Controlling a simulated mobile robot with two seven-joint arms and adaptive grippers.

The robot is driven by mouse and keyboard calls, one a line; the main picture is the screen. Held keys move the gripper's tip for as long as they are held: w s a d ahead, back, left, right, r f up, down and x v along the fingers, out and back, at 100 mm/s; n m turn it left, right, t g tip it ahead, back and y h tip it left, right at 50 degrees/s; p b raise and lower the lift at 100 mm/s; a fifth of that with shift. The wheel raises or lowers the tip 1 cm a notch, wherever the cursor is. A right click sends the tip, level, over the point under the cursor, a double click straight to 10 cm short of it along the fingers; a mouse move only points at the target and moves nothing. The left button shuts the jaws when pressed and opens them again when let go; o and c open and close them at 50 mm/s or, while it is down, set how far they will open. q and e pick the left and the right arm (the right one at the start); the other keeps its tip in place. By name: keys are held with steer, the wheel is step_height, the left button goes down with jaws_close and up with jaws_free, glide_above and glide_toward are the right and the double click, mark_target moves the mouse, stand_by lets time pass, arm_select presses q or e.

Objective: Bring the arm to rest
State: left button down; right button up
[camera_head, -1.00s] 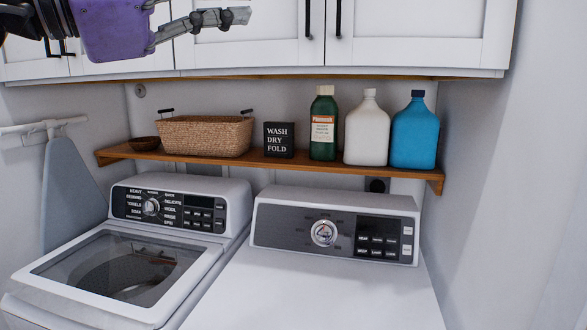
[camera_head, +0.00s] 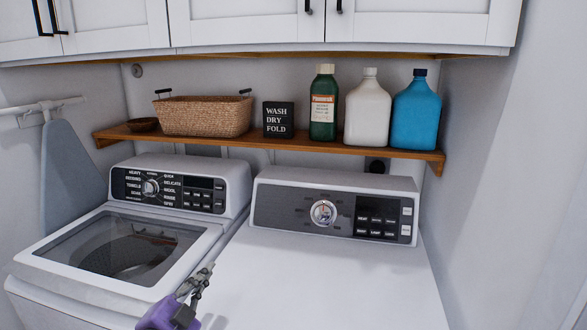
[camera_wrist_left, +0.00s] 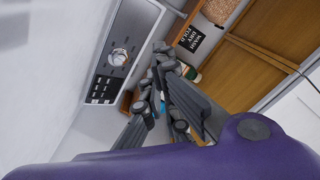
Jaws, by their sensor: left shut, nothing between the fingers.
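My left gripper (camera_head: 203,275) is at the bottom of the head view, with its purple wrist below it. It appears in front of the seam between the washer (camera_head: 112,252) and the dryer (camera_head: 320,270). Its grey fingers are together with nothing between them. In the left wrist view the shut fingers (camera_wrist_left: 160,60) point toward the shelf, and the dryer's control panel shows to their left. My right gripper is in neither view.
A wooden shelf (camera_head: 265,144) above the machines holds a wicker basket (camera_head: 205,116), a black sign (camera_head: 278,119), a green bottle (camera_head: 323,108), a white jug (camera_head: 367,112) and a blue jug (camera_head: 416,113). White cabinets (camera_head: 245,24) hang above. The dryer top is clear.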

arm_select(q)
steer(key=s+f+n+g+y, duration=0.1)
steer(key=s+f+n+g, duration=0.25)
steer(key=s+f, duration=0.6)
steer(key=s+f+n+g+y, duration=0.2)
steer(key=s+f+n, duration=0.25)
steer(key=f, duration=0.95)
steer(key=s+f+n+g, duration=0.1)
steer(key=s+f, duration=0.3)
steer(key=s, duration=0.3)
steer(key=s+f+n+g, duration=0.1)
steer(key=s+f, duration=0.3)
steer(key=s, duration=0.4)
steer(key=s+d+f+n+g, duration=0.1)
steer(key=s+f, duration=0.3)
steer(key=s, duration=0.4)
steer(key=shift+f+n+g+y, duration=0.3)
steer(key=shift+f+g+y, duration=0.1)
steer(key=shift+g, duration=0.15)
